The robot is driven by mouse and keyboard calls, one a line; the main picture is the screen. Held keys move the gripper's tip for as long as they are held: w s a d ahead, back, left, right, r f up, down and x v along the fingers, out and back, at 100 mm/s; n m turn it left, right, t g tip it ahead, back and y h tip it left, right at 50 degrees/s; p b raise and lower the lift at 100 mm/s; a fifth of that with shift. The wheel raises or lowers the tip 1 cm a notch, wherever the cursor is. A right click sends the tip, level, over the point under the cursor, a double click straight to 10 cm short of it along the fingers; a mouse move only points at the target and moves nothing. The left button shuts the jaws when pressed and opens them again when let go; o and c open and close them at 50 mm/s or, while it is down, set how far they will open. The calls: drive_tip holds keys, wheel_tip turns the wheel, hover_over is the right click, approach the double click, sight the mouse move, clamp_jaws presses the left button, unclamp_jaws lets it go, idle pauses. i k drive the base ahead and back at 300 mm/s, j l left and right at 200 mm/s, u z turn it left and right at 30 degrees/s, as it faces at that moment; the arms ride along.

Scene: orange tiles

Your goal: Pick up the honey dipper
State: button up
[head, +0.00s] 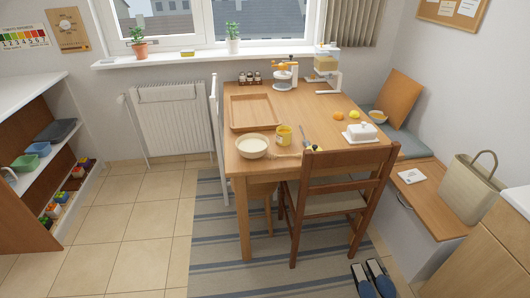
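A wooden table (266,98) stands in the middle of the head view. I cannot clearly make out the honey dipper; a thin, pale wooden shape (284,156) lies near the table's front edge, right of the cream bowl (252,146), and is too small to identify. A yellow jar or mug (283,134) stands just behind it. A slim grey-blue utensil (304,137) lies to the right, near small yellow and dark items that the chair back partly hides. My gripper is not in view.
A wooden chair (334,176) stands against the table's front. A wooden tray (251,127), white butter dish (361,131), orange and lemon, and kitchen devices are on the table. Slippers (374,278) lie on the striped rug (215,240). Tiled floor (135,230) at left is clear.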

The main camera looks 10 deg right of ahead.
sight(299, 155)
drive_tip(key=i+j, duration=0.35)
drive_tip(key=i, duration=0.2)
drive_tip(key=i+j, duration=0.35)
drive_tip(key=i, duration=0.25)
drive_tip(key=i+j, duration=0.35)
drive_tip(key=i, duration=0.2)
drive_tip(key=z, duration=0.05)
